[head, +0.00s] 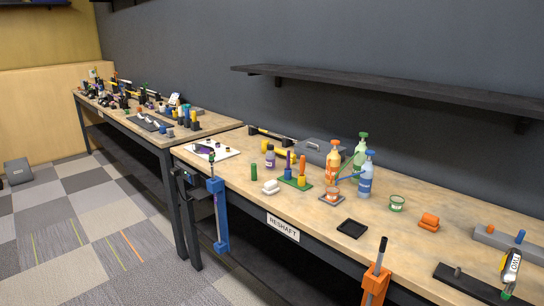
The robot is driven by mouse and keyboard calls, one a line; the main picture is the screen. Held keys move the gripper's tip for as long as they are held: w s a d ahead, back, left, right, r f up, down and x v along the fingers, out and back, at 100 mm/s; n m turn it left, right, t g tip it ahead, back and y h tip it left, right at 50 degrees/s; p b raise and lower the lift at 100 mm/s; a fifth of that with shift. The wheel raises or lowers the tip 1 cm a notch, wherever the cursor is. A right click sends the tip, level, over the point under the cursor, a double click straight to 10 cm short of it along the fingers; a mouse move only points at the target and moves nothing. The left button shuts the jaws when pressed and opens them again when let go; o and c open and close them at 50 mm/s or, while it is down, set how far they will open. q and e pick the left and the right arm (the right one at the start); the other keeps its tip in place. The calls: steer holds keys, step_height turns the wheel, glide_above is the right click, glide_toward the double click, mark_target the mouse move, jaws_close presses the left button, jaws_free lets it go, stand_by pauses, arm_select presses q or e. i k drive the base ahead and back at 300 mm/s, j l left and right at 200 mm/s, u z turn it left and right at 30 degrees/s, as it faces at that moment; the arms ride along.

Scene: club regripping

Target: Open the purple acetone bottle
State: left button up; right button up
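The small purple bottle (270,158) stands upright on the near wooden workbench (235,182), left of the middle of the head view. It has a pale band and a narrow top. It is too small here to tell whether its cap is on. Neither of my grippers shows in the head view.
Near the bottle are a green cylinder (254,171), a white block (271,187) and a green tray with upright pieces (295,183). Orange (332,163), green (361,150) and blue (366,176) spray bottles stand to its right. A dark shelf (400,86) overhangs the bench.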

mark_target(270, 155)
steer(key=i+j+z, duration=0.1)
steer(key=i+j, duration=0.15)
steer(key=i+j+z, duration=0.1)
steer(key=i+j, duration=0.2)
steer(key=i+j+z, duration=0.15)
steer(key=j, duration=0.3)
steer(key=i+j+z, duration=0.1)
steer(key=i+j, duration=0.2)
steer(key=i+j+z, duration=0.1)
steer(key=i+j, duration=0.15)
steer(key=j, duration=0.2)
steer(key=i+j+z, duration=0.1)
steer(key=j, duration=0.35)
steer(key=i+j+z, duration=0.15)
steer(key=j, duration=0.25)
steer(key=i+j+z, duration=0.1)
steer(key=i+j, duration=0.2)
steer(key=j, duration=0.15)
